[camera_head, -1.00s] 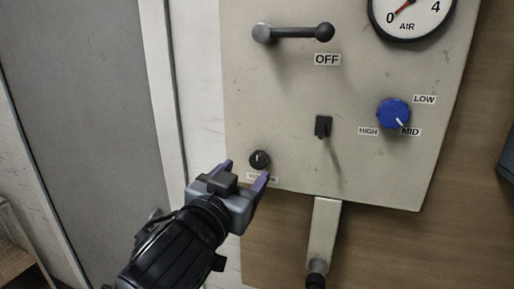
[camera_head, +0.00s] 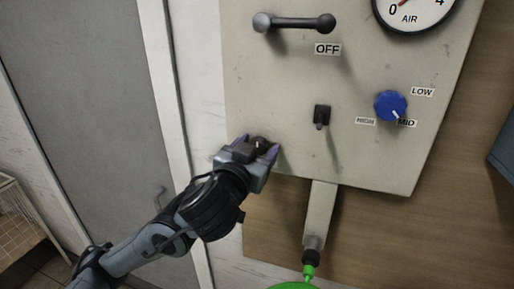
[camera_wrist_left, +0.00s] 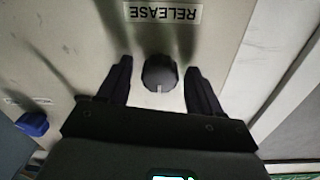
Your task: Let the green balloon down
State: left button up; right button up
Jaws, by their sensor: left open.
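The green balloon (camera_head: 294,285) shows only as a thin strip at the bottom edge of the head view, its neck (camera_head: 309,271) on the dark nozzle (camera_head: 312,256) below the panel. The black release knob (camera_wrist_left: 159,73) sits between the fingers of my left gripper (camera_wrist_left: 160,88) in the left wrist view, with a gap on both sides. The RELEASE label (camera_wrist_left: 163,13) is beside it. In the head view my left gripper (camera_head: 261,149) is open at the panel's lower left and partly covers the knob. My right gripper is not in view.
The panel (camera_head: 275,100) carries a lever (camera_head: 293,22) by an OFF label, a small black switch (camera_head: 321,116), a blue dial (camera_head: 390,106) pointing towards MID, and an air gauge (camera_head: 414,8) reading near 0. A grey door (camera_head: 85,110) stands at left.

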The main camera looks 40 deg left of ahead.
pick_arm(q)
jog(key=c, duration=1.1)
jog(key=shift+o, duration=0.2)
jog(key=shift+m, duration=0.3)
jog(key=m+p, duration=0.1)
jog(key=m, duration=0.2)
jog(key=shift+d+r+m, duration=0.1)
jog(key=shift+m, duration=0.2)
jog(key=m+p, duration=0.1)
jog(key=m, duration=0.3)
jog(key=m+p, duration=0.1)
jog(key=m, duration=0.4)
jog(key=shift+m+g+p, duration=0.3)
jog(key=shift+p, duration=0.1)
jog(key=shift+m+p, duration=0.45)
jog(key=shift+m, duration=1.35)
jog(key=shift+f, duration=0.2)
